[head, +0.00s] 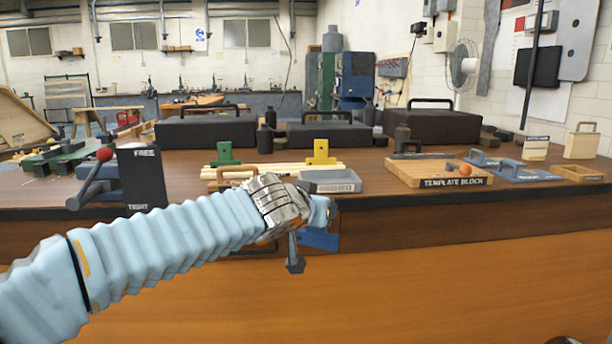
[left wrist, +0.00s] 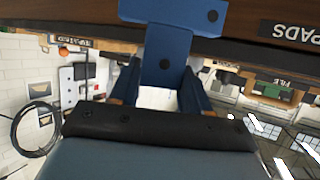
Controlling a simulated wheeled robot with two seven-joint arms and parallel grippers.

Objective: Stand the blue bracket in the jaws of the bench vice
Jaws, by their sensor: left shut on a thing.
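My left gripper (head: 320,212) is at the front edge of the bench, mostly hidden behind its metal wrist. In the left wrist view its two fingers (left wrist: 163,82) are shut on the stem of the blue bracket (left wrist: 167,45), a T-shaped plate with holes. The bracket's wide bar points away from the gripper. In the head view the bracket (head: 319,239) shows as a blue plate below the gripper, in front of the bench face.
A green bracket (head: 224,154) and a yellow bracket (head: 320,154) stand behind my arm. A grey tray (head: 330,187) is just behind the gripper. A template block (head: 440,174) lies to the right. A FREE/TIGHT sign (head: 142,178) and red-knobbed lever (head: 104,155) stand left.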

